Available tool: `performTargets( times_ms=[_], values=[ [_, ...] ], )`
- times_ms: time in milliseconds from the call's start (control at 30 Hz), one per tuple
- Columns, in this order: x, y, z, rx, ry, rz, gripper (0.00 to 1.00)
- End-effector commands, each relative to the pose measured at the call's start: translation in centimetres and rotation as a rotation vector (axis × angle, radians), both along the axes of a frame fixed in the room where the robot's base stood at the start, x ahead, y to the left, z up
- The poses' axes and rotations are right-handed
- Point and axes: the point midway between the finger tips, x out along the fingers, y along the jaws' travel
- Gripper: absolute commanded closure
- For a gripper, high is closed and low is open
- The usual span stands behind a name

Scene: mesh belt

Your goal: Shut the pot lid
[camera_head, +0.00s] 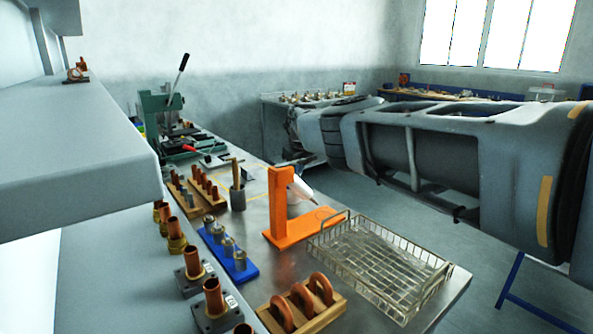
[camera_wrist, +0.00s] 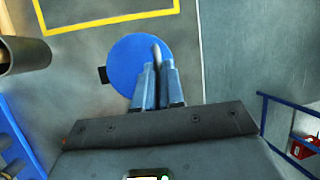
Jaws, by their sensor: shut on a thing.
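A round blue disc (camera_wrist: 124,59), which looks like the pot lid, shows from above in the wrist view. A small black tab (camera_wrist: 103,75) sticks out at its left edge. My gripper (camera_wrist: 157,66) reaches over the disc's right part. Its fingers are shut on a slim grey piece (camera_wrist: 157,50), which looks like the lid's handle. The fingers cover part of the disc. The pot's body is hidden, and I cannot tell how far the lid is tilted. In the head view I cannot make out the lid or my fingertips.
A grey cup (camera_head: 237,199) with brown sticks stands close by, left of the disc in the wrist view (camera_wrist: 28,58). An orange stand (camera_head: 283,205) and a wire basket (camera_head: 322,246) stand nearer. A blue rack (camera_head: 241,272) is at left. A yellow outline (camera_wrist: 110,20) lies beyond the disc.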

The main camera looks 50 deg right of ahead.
Motion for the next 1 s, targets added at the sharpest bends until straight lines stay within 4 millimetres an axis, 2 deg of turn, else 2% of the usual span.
performTargets(
  times_ms=[33, 133, 167, 400, 1000],
  values=[
    [-0.66, -1.32, 0.47, -0.022, -0.003, -0.016, 1.0],
    [-0.67, -1.32, 0.42, -0.022, -0.003, -0.016, 1.0],
    [-0.68, -1.32, 0.4, -0.022, -0.003, -0.016, 0.9],
    [-0.67, -1.11, 0.16, -0.016, 0.0, -0.014, 0.67],
    [-0.33, -0.51, 0.11, -0.007, -0.001, -0.008, 0.67]
  ],
)
